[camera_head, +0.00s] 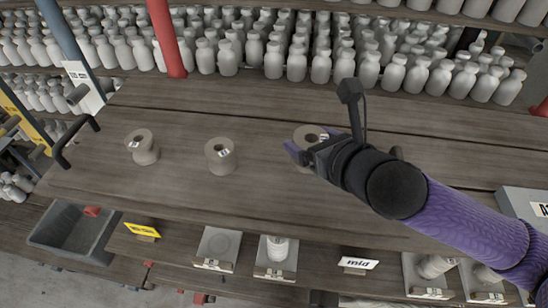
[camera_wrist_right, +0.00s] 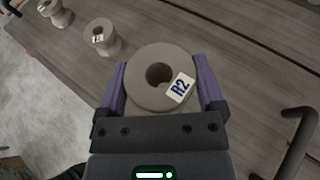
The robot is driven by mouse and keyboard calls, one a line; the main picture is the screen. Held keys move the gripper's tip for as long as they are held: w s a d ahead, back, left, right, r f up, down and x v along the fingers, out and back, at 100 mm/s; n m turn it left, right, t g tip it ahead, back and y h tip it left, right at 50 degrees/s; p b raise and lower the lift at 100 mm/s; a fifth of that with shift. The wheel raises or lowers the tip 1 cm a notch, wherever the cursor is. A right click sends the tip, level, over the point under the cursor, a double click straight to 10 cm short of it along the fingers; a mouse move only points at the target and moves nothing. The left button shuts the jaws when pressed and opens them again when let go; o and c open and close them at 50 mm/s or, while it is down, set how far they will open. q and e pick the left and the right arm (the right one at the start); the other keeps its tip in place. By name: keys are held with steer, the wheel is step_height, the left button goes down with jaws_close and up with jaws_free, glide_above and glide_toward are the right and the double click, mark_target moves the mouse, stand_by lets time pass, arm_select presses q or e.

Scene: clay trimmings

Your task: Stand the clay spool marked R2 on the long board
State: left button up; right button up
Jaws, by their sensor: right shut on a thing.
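The grey clay spool marked R2 (camera_wrist_right: 148,92) is between the purple fingers of my right gripper (camera_wrist_right: 162,88), its hole and label (camera_wrist_right: 181,88) facing the wrist camera. In the head view, the right gripper (camera_head: 306,149) comes in from the right and is shut on this spool (camera_head: 306,131), partly hiding it. The spool looks upright over the long wooden board (camera_head: 270,190). I cannot tell whether its base touches the board. My left gripper is not in view.
Two other spools stand on the board to the left, one at the middle (camera_head: 221,158) and one farther left (camera_head: 143,148). A black handle (camera_head: 72,143) is at the left end. A grey bin (camera_head: 75,236) and small boards with clips lie below the front edge. Rows of bottles fill the back.

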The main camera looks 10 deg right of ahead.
steer(key=f, duration=0.2)
steer(key=d+f, duration=0.1)
steer(key=f, duration=0.1)
steer(key=shift+f, duration=0.1)
steer(key=f, duration=0.2)
steer(key=f+b, duration=0.1)
steer(key=shift+w+f, duration=0.25)
steer(key=shift+f, duration=0.1)
steer(key=shift+s+a+f, duration=0.1)
steer(key=shift+a+f, duration=0.1)
steer(key=shift+f, duration=0.1)
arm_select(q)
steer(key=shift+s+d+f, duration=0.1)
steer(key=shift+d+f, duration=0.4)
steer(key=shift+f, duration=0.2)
arm_select(e)
steer(key=shift+d, duration=0.1)
